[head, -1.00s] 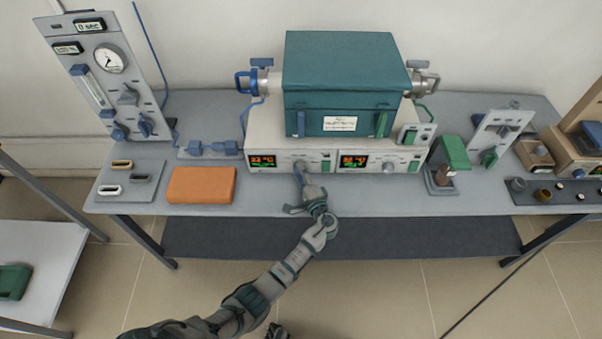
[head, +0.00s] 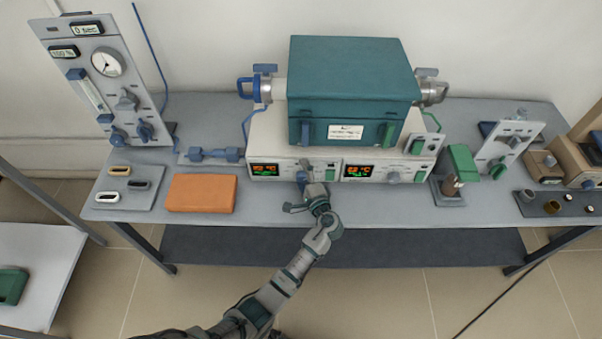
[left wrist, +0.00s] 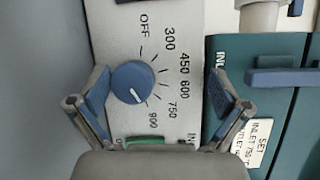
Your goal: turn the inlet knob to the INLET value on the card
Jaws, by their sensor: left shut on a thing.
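The blue round inlet knob (left wrist: 132,82) shows in the left wrist view on a pale panel with marks from OFF to 900. Its white pointer line points down and slightly right, near the 900 mark. My left gripper (left wrist: 160,95) has one blue-padded finger close to the knob and the other farther right; the contact itself is unclear. In the head view my left gripper (head: 302,184) is at the front panel below the left display. The white card (left wrist: 262,142) on the teal furnace reads SET, INLET 750; its last line is partly cut off. My right gripper is not seen.
The teal furnace (head: 352,78) stands on the white control unit (head: 268,136). An orange block (head: 201,193) and a grey tray (head: 130,204) lie left. A green-topped device (head: 461,161) stands right. The front table strip is mostly clear.

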